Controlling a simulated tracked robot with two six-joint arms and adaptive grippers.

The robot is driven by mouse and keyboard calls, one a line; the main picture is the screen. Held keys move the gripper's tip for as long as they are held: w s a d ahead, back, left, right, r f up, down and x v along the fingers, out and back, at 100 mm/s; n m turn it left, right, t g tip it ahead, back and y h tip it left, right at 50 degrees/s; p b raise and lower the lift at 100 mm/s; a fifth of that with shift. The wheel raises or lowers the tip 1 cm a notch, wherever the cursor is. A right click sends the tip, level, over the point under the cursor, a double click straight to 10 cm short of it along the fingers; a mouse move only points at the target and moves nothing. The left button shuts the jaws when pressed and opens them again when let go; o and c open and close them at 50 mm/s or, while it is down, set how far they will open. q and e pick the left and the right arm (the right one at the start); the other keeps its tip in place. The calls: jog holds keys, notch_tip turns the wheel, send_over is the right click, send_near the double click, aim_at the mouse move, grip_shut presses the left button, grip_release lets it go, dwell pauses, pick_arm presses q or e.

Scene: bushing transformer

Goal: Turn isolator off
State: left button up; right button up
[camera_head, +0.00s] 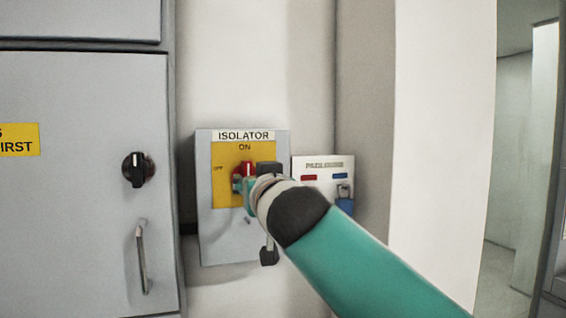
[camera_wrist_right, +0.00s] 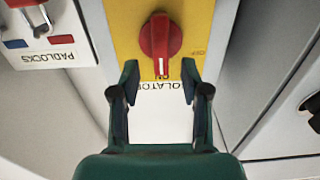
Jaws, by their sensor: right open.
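The isolator (camera_head: 222,225) is a grey wall box with a yellow plate marked ON at the top and OFF at the left. Its red rotary knob (camera_head: 248,167) is partly hidden by my right gripper in the head view. In the right wrist view, which is upside down, the knob (camera_wrist_right: 160,36) shows clearly, with its white pointer line towards the ON label. My right gripper (camera_wrist_right: 160,78) is open and empty, its two fingertips apart near the plate's ON edge. My left gripper is not in view.
A white padlocks board (camera_head: 322,165) with a blue padlock (camera_head: 345,205) hangs right of the isolator. A grey cabinet (camera_head: 70,220) with a black rotary switch (camera_head: 138,169) and a handle (camera_head: 142,258) stands to the left. A doorway opens at the far right.

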jog(key=shift+p+x, duration=1.2)
jog(key=shift+x, duration=1.2)
